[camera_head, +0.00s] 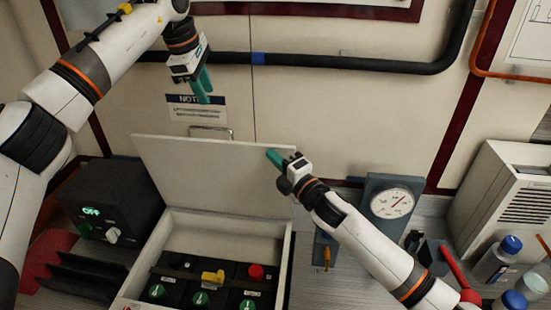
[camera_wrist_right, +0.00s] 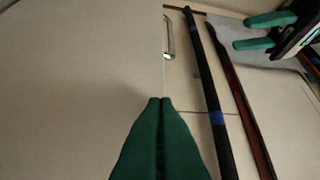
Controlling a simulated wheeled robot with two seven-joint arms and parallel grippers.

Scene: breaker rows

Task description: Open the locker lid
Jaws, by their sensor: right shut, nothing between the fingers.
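The locker lid (camera_head: 210,173) is a pale flat panel, raised steeply at the back of the open locker (camera_head: 285,250). A metal handle (camera_head: 210,132) shows at its top edge. My right gripper (camera_head: 274,157) is shut and empty at the inner face of the lid, near its upper right corner; whether it touches is not clear. In the right wrist view its green fingertips (camera_wrist_right: 160,100) are together, with the lid (camera_wrist_right: 80,70) filling the left side. My left gripper (camera_head: 205,90) hangs above the lid with its fingers apart and empty; it also shows in the right wrist view (camera_wrist_right: 262,32).
Inside the locker are green knobs, a yellow switch (camera_head: 212,277) and a red button (camera_head: 256,271). A black box (camera_head: 105,205) stands left; a gauge (camera_head: 392,203), bottles (camera_head: 497,258) and a vented unit (camera_head: 510,200) stand right. A black pipe (camera_head: 330,61) crosses the wall.

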